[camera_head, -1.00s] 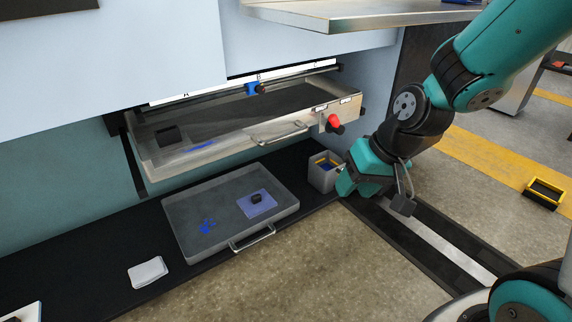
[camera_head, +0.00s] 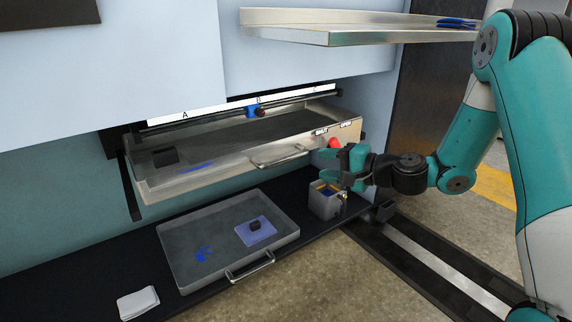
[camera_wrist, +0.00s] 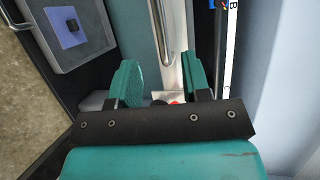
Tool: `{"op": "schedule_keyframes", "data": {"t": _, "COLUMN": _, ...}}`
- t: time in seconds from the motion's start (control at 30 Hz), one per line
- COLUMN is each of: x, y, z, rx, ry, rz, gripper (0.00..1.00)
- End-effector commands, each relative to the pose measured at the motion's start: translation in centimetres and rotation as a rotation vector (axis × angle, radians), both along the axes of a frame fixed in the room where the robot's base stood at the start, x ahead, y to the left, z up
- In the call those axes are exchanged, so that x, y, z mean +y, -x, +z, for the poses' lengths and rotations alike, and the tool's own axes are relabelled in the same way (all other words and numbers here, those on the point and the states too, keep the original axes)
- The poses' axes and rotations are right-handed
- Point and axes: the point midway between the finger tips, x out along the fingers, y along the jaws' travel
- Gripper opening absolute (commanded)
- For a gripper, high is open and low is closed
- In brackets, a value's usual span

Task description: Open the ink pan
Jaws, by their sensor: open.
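The ink pan (camera_head: 215,178) is the long metal tray in the printer's slot, with a bar handle (camera_head: 280,161) on its front; the handle also shows in the wrist view (camera_wrist: 160,30). A red knob (camera_head: 334,142) is at the right end of its front. My gripper (camera_head: 322,166) is open and empty, with its teal fingers pointing left just below the knob and right of the handle. In the wrist view, my gripper (camera_wrist: 161,62) has its fingers apart, with the metal front between them. A bit of red shows near the palm. Contact cannot be told.
A second tray (camera_head: 180,265) with a handle, blue stains and a dark block lies on the black shelf below. A small grey bin (camera_head: 323,204) stands under my gripper. A white cloth (camera_head: 138,302) lies at front left. A metal shelf (camera_head: 350,36) juts out above.

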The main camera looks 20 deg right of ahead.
Motion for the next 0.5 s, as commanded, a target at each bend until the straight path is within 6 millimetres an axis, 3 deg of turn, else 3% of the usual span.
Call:
{"op": "schedule_keyframes", "data": {"t": 0.2, "x": 3.5, "y": -3.8, "z": -1.3, "rx": -0.004, "ry": 0.004, "rz": 0.008, "gripper": 0.44}}
{"op": "schedule_keyframes", "data": {"t": 0.5, "x": 6.8, "y": -7.7, "z": -2.1, "rx": -0.001, "ry": 0.002, "rz": 0.005, "gripper": 0.44}}
